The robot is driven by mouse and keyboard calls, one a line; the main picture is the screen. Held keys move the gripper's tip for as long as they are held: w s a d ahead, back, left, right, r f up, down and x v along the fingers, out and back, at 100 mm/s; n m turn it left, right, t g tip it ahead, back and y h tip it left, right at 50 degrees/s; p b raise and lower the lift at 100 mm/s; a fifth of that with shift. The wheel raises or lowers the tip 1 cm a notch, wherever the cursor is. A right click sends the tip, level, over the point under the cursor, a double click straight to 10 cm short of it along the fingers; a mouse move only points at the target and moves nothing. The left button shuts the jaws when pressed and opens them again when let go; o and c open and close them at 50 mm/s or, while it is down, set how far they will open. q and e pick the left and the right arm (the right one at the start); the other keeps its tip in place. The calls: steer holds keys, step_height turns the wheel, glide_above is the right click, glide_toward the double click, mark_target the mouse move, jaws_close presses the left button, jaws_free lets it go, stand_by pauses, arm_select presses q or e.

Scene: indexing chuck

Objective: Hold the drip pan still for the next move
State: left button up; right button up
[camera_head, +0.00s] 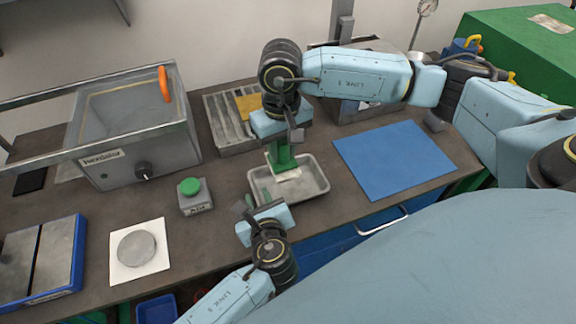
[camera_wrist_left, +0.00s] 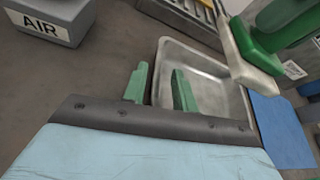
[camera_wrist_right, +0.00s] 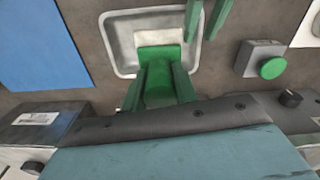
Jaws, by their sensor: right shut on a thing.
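The drip pan (camera_head: 318,196) is a shallow grey metal tray on the bench; it also shows in the left wrist view (camera_wrist_left: 205,57) and right wrist view (camera_wrist_right: 115,45). My left gripper (camera_head: 256,197) is at its left wall, with green fingers (camera_wrist_left: 158,88) apart, one outside the wall and one inside. Whether either finger touches the wall is unclear. My right gripper (camera_wrist_right: 158,85) is shut on a green-handled brush-like tool (camera_wrist_right: 160,55), above the pan. The tool's pale end (camera_head: 288,175) is over the pan; contact with its floor cannot be told.
A grey box with a green button (camera_head: 190,187) stands left of the pan. A slotted metal tray (camera_head: 222,115) is behind it. A blue mat (camera_head: 393,160) lies to the right. A white square with a grey disc (camera_head: 137,250) lies at the front left.

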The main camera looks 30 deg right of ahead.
arm_select(q)
steer(key=v, duration=0.9)
